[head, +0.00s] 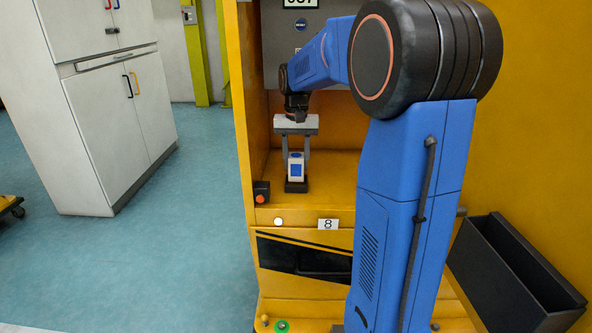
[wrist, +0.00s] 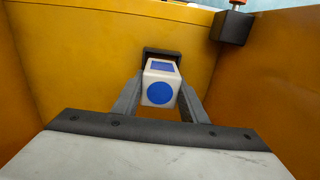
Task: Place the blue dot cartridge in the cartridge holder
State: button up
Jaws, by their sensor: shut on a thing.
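The blue dot cartridge (head: 296,169) is a white block with a blue panel on its front, upright in the yellow bay. In the wrist view its top face shows a round blue dot (wrist: 160,93). My gripper (head: 296,158) points down from above and is shut on the cartridge, one finger on each side. The black cartridge holder (head: 296,187) is on the bay floor right below the cartridge. In the wrist view the holder's dark rim (wrist: 162,52) shows just beyond the cartridge. I cannot tell whether the cartridge's lower end is seated in it.
A black box with a red-orange button (head: 261,198) stands at the left front of the bay. Yellow walls (wrist: 265,75) enclose the sides. A black open bin (head: 515,275) is at the lower right. A white cabinet (head: 110,110) stands apart at the left.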

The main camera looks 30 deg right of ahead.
aim_at(296, 169)
jog(key=shift+f, duration=1.55)
jog(key=shift+f, duration=0.1)
jog(key=o, duration=1.1)
jog(key=shift+o, duration=0.2)
